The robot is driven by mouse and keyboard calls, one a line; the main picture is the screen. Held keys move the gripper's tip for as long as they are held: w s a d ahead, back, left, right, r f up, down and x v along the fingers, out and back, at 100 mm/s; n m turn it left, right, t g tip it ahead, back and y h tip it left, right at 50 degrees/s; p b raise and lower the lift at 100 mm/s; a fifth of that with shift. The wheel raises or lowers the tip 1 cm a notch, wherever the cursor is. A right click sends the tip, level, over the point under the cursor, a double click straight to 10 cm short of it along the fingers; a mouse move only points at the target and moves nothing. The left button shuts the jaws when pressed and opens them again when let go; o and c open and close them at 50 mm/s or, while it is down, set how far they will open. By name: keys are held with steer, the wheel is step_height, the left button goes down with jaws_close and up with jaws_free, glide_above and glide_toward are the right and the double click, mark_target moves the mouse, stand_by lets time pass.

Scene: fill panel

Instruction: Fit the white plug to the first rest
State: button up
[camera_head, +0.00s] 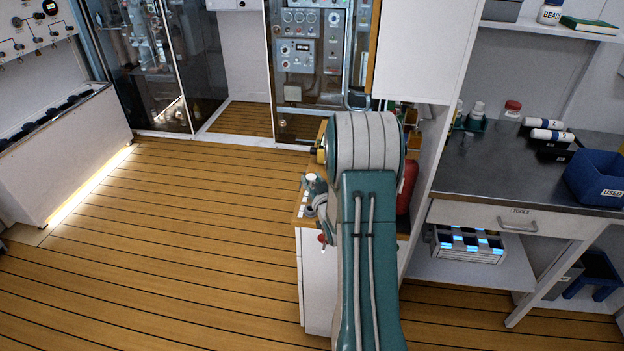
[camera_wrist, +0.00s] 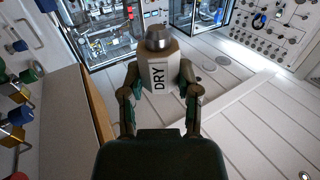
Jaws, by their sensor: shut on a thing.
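I cannot single out the first rest in either view.
Coloured knobs (camera_wrist: 14,98) line a panel at the wrist view's left. A red cylinder (camera_head: 407,187) stands right of my arm. The steel bench (camera_head: 475,160) at right bears bottles, white cylinders (camera_head: 551,135) and a blue USED bin (camera_head: 597,178). The plank floor (camera_head: 170,240) at left is clear.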

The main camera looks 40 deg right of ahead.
steer(key=shift+a+f, duration=0.2)
steer(key=shift+f, duration=0.85)
steer(key=shift+d+f, duration=0.15)
steer(key=shift+f, duration=1.7)
steer(key=shift+s+f, duration=0.1)
steer(key=shift+f, duration=1)
steer(key=shift+r, duration=0.1)
steer(key=shift+r, duration=0.85)
steer(key=shift+f, duration=0.95)
stand_by(0.4)
steer(key=o, duration=1.1)
